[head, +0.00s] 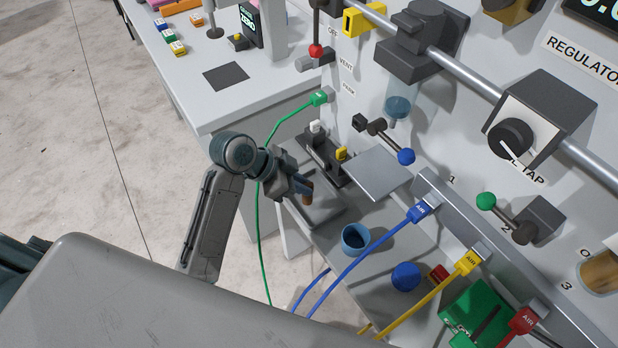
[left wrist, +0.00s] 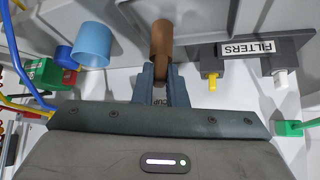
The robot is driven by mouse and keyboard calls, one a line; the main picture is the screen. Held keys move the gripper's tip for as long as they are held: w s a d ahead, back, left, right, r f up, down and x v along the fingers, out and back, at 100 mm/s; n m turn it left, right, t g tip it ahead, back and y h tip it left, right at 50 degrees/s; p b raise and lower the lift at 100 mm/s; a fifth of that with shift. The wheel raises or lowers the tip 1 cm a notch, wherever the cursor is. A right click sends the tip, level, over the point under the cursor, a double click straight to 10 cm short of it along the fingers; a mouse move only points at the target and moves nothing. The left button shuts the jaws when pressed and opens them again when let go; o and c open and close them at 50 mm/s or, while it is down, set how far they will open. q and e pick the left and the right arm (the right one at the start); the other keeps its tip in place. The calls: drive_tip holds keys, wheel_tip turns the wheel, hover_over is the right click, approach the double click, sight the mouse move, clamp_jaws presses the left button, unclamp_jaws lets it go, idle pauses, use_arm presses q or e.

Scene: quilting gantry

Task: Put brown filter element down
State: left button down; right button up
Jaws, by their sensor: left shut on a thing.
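The brown filter element (head: 307,187) is a small brown cylinder. My left gripper (head: 299,188) is shut on it, near the left end of the grey shelf. In the left wrist view the brown filter element (left wrist: 161,40) stands out between the fingertips of my left gripper (left wrist: 160,78). The dark filter rack (head: 323,160), labelled FILTERS in the left wrist view (left wrist: 252,49), is just beyond the gripper. It holds a white filter element (head: 315,127) and a yellow one (head: 341,153). I cannot tell whether the brown element touches anything below. My right gripper is not in view.
A square grey plate (head: 380,172) lies beyond. A green hose (head: 260,215) hangs beside the arm; blue and yellow hoses cross the shelf. The panel wall rises behind.

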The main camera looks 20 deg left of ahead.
sight(309, 183)
use_arm(q)
drive_tip(key=w+f+p, duration=0.1)
drive_tip(key=w+f, duration=0.2)
drive_tip(key=shift+w+d+f+p, duration=0.1)
drive_tip(key=shift+w+d+p, duration=0.1)
drive_tip(key=shift+d+p, duration=0.2)
drive_tip(key=shift+a+f, duration=0.1)
drive_tip(key=shift+f, duration=0.25)
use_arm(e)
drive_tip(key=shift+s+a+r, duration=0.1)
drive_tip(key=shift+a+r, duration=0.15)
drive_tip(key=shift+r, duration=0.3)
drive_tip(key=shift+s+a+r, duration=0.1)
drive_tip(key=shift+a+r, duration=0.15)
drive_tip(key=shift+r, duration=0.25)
use_arm(q)
drive_tip(key=shift+f, duration=0.15)
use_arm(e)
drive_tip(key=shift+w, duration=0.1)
use_arm(q)
drive_tip(key=c, duration=1.5)
unclamp_jaws()
drive_tip(key=shift+o, duration=0.2)
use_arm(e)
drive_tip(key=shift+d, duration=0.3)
